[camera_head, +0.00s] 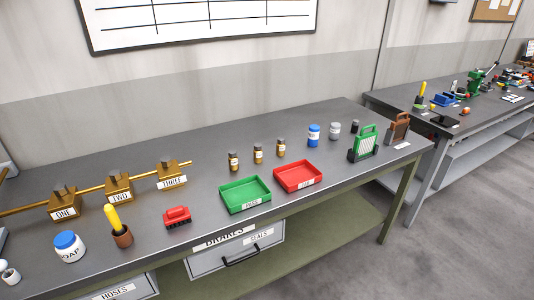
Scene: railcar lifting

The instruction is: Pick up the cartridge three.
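The cartridge three (172,177) is a brass block with a white label reading THREE. It sits on a long brass rod or rail at the left of the grey workbench (215,150), near the rod's right end. Similar brass blocks labelled TWO (119,187) and ONE (65,205) sit to its left on the same rod. Neither of my grippers shows in the head view, so nothing is seen holding the cartridge.
In front stand a red railcar-like piece (177,217), a brown pot with a yellow-handled tool (122,235) and a SOAP jar (69,247). Green (245,208) and red (298,188) trays lie right, with several small bottles behind. A second bench (440,122) stands beyond.

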